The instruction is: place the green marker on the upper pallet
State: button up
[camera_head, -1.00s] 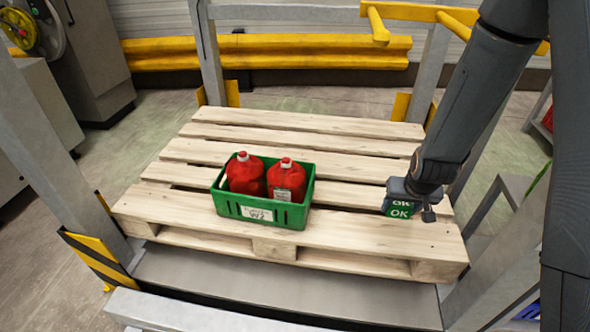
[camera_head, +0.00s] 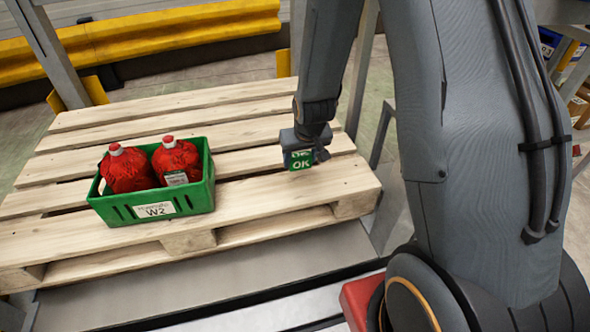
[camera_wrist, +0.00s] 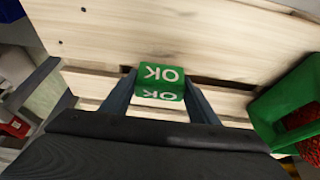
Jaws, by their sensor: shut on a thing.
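The green marker (camera_head: 301,160) is a small green block with white "OK" lettering. It is at the right part of the wooden pallet (camera_head: 250,187) in the head view. My gripper (camera_head: 312,150) is shut on it from above. In the wrist view the marker (camera_wrist: 160,76) sits between the two dark fingers (camera_wrist: 158,100), with pallet boards behind it. I cannot tell whether its underside touches the boards or hangs just above them.
Metal frame posts (camera_head: 361,70) and a yellow rail (camera_head: 150,35) are behind the pallet.

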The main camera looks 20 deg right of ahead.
aim_at(300, 169)
jog(key=shift+f+b, duration=0.6)
jog(key=shift+f, duration=1.65)
jog(key=shift+f, duration=0.1)
jog(key=o, duration=1)
jog(key=shift+o, duration=0.2)
jog(key=p+v, duration=0.4)
jog(key=v, duration=0.8)
jog(key=s+a+r+n+g, duration=0.2)
jog(key=s+a+r, duration=0.3)
jog(key=s+r, duration=0.4)
jog(key=s+a+r+n+g, duration=0.1)
jog(key=s+a+r, duration=0.5)
jog(key=s, duration=0.9)
notch_tip(300, 169, up, 3)
jog(key=shift+s+a+f+n+g+y, duration=0.15)
jog(key=shift+n+g+y, duration=0.2)
jog(key=shift+g, duration=0.35)
